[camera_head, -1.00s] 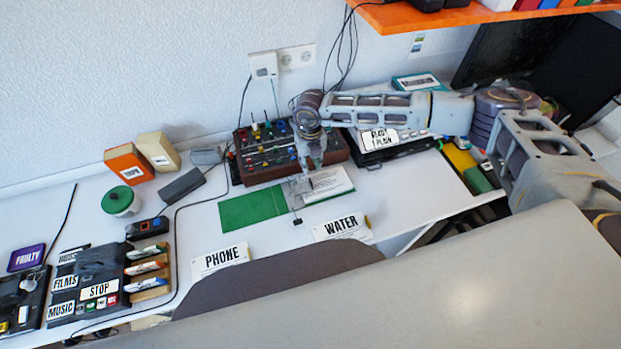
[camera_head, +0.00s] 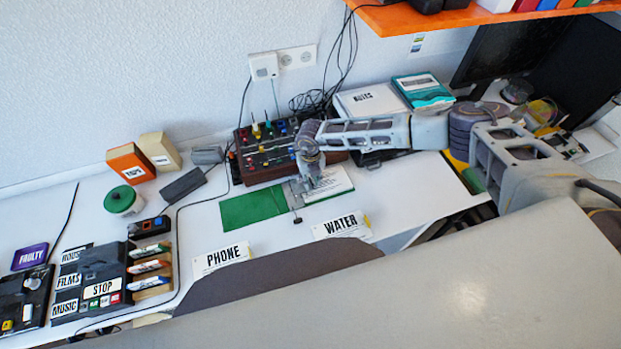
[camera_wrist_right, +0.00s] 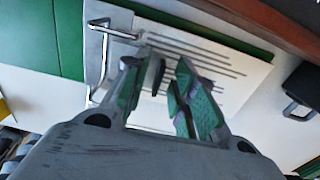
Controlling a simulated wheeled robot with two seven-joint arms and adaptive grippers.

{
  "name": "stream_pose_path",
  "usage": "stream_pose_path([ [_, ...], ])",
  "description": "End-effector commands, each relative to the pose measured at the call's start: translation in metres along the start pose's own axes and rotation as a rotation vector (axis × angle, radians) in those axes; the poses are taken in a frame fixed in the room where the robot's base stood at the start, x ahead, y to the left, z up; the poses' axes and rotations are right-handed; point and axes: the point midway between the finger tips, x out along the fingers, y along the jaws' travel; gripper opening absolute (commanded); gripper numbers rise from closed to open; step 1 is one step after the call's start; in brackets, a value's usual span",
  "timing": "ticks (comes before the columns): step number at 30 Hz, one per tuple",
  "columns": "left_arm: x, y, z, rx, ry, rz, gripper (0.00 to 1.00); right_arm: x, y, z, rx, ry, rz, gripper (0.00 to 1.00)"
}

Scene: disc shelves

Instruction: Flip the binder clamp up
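The binder (camera_head: 252,208) lies open on the white desk, with a bare green left side and a white printed page (camera_head: 337,190) on the right. Its metal clamp (camera_wrist_right: 103,60) shows as a wire loop beside the page's left edge in the wrist view. In the head view a lever with a small black knob (camera_head: 297,220) sticks out at the binder's front edge. My right gripper (camera_wrist_right: 165,85) is above the page, fingers apart. A dark rounded piece shows between the fingers; I cannot tell whether they touch it. My left gripper is not in view.
A mixer (camera_head: 262,150) with a wooden side stands close behind the binder. The PHONE sign (camera_head: 221,257) and WATER sign (camera_head: 341,226) stand in front. A black device (camera_head: 375,158) lies to the right, under my arm. The desk left of the binder has free room.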

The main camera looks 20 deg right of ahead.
Motion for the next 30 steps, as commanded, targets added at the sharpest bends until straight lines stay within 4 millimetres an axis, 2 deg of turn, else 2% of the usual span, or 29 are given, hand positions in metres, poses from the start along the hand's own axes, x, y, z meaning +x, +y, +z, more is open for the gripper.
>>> stream_pose_path([
  [6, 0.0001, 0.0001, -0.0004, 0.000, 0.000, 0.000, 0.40, 0.0001, 0.0002, -0.0001, 0.000, 0.000, 0.000, 0.26],
  [12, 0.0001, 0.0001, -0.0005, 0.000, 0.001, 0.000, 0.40, -0.0001, 0.0002, -0.0001, 0.000, 0.000, 0.000, 0.00],
  [30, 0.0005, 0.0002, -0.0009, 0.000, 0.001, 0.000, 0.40, -0.0037, 0.0037, 0.0005, -0.003, -0.002, -0.054, 0.00],
])
